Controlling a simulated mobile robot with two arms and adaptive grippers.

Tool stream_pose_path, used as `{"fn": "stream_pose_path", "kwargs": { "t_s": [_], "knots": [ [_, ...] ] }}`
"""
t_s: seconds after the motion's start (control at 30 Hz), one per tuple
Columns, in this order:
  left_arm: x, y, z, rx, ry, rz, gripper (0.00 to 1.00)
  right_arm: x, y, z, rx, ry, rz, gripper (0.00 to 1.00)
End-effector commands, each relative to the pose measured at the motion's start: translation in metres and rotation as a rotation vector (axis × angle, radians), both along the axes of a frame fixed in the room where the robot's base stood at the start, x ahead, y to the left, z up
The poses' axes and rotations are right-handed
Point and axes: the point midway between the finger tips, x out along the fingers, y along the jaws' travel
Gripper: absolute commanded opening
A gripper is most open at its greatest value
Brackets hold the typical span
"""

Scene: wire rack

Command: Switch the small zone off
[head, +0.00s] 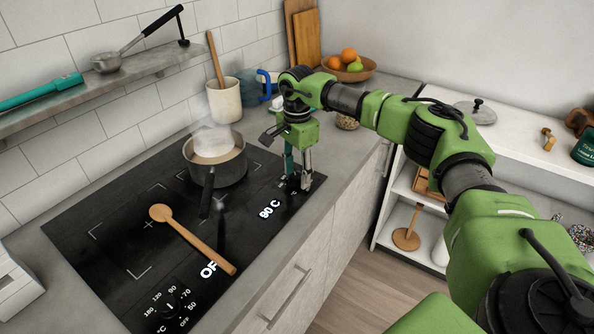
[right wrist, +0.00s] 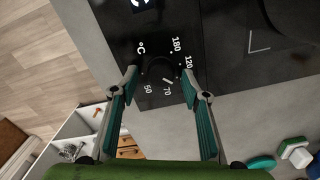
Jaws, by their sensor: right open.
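A black hob (head: 150,235) is set in the grey counter. A dark pot (head: 218,168) with pale steaming contents stands on its rear right zone; that zone's display (head: 270,208) reads 90 C. My right gripper (head: 298,182) points down over the hob's right corner, open and empty. In the right wrist view a dark control knob (right wrist: 160,71) with a white pointer mark lies between its fingertips (right wrist: 160,84), with the numbers 180, 120, 70 and 50 around it. I cannot tell whether the fingers touch it. The other knob (head: 169,306) is at front left, by a display reading OF, partly covered. My left gripper is not in view.
The pot handle (head: 208,192) points toward the front edge. A utensil crock (head: 224,101), blue mug (head: 250,88) and fruit bowl (head: 350,68) stand behind.

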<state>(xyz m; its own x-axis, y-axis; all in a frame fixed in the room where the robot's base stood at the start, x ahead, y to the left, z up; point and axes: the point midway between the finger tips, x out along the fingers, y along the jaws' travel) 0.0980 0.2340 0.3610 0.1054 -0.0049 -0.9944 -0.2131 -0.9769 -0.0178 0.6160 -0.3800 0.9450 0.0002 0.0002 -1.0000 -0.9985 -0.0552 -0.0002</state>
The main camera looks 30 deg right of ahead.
Motion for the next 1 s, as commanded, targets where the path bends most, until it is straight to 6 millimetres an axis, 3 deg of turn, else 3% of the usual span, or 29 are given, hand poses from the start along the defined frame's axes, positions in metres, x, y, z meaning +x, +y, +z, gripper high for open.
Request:
{"fn": "stream_pose_path", "kwargs": {
  "t_s": [0.3, 0.43, 0.47, 1.0],
  "knots": [
    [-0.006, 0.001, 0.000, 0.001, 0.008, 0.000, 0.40, 0.000, 0.000, -0.002, 0.000, 0.000, 0.000, 0.40],
    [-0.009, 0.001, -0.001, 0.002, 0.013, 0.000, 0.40, 0.000, 0.000, -0.002, 0.000, 0.000, 0.000, 0.06],
    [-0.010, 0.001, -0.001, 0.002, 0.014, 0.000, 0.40, 0.000, 0.000, -0.002, 0.000, 0.000, 0.000, 0.04],
    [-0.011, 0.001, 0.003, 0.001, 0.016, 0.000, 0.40, 0.000, 0.001, -0.001, 0.001, 0.000, -0.124, 0.04]
  ]
}}
